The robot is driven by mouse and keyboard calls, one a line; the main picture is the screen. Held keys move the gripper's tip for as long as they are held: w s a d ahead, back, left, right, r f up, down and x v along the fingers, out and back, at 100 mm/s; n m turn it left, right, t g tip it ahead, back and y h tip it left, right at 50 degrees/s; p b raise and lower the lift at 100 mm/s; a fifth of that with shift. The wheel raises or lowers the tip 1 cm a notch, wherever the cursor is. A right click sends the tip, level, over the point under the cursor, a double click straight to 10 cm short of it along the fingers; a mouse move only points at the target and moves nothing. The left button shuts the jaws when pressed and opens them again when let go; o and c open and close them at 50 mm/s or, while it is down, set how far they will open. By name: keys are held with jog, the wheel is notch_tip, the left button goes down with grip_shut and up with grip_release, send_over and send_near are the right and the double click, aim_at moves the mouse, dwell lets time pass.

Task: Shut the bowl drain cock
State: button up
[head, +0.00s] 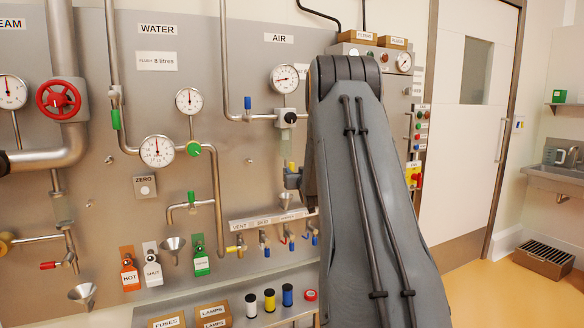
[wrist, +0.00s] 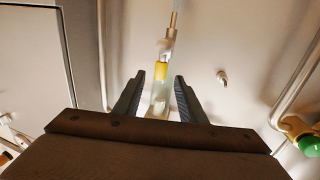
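In the wrist view, a pale clear bowl (wrist: 158,95) with a yellow band (wrist: 161,70) at its far end lies between my fingers. Beyond the band is a small pale fitting (wrist: 167,47), which looks like the drain cock, with a thin brass stem (wrist: 174,20). I cannot tell how its handle is set. My gripper (wrist: 160,76) is open, with a gap on each side of the bowl.
A green-handled valve (head: 193,148) and pipework stand to the left. A shelf with labelled boxes (head: 212,312) and spools is lower down. A control box with buttons is behind my arm.

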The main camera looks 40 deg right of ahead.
aim_at(292, 168)
jog(key=shift+p+x, duration=0.8)
jog(key=shift+x, duration=2.95)
grip_shut()
jog(key=shift+a+b, duration=0.1)
jog(key=shift+b, duration=0.25)
jog(key=w+a+f+n+t+y+b, duration=0.1)
jog(key=a+f+n+t+y+b, duration=0.1)
jog(key=n+b, duration=1.8)
notch_tip(292, 168, down, 3)
jog(key=a+t+b, duration=0.1)
jog(key=a+b, duration=0.1)
jog(key=b, duration=0.2)
jog(key=shift+t+y, duration=0.4)
jog(key=shift+a+r+n, duration=0.1)
jog(key=shift+a+n, duration=0.05)
jog(key=shift+n, duration=0.25)
